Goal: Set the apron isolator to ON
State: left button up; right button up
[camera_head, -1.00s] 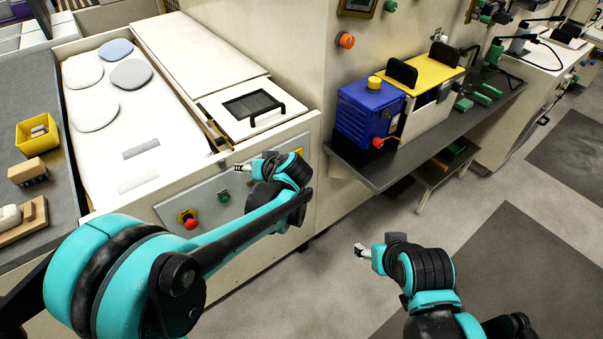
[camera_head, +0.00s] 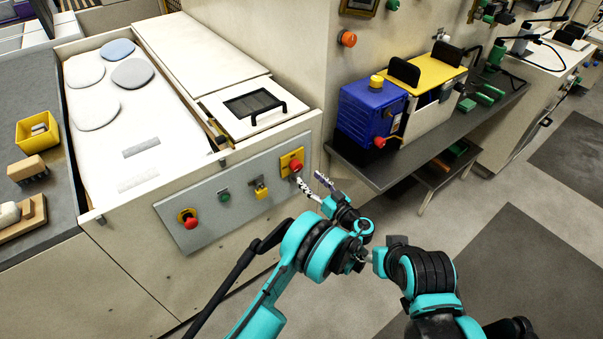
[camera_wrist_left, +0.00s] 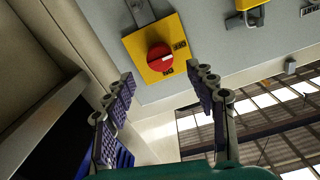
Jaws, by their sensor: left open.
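The isolator is a red rotary knob on a yellow plate (camera_head: 291,162), at the right end of the grey control panel (camera_head: 230,195). In the left wrist view the red knob (camera_wrist_left: 160,58) carries a pale mark, and small dark labels sit on the plate to its right and below; which one the mark points to is unclear. My left gripper (camera_head: 309,181) is open and empty in front of the plate. In the wrist view its fingers (camera_wrist_left: 163,88) stand either side of and short of the knob, apart from it. My right gripper (camera_head: 369,257) is partly hidden by my left arm.
A dark shelf (camera_head: 380,178) with a blue box (camera_head: 365,118) juts out to the right. Floor in front is clear.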

aim_at(298, 168)
pick_arm(q)
jog(key=b+x, duration=0.1)
jog(key=x, duration=0.4)
jog(key=shift+w+a, duration=0.2)
jog(key=shift+w, duration=0.1)
jog(key=c, duration=1.2)
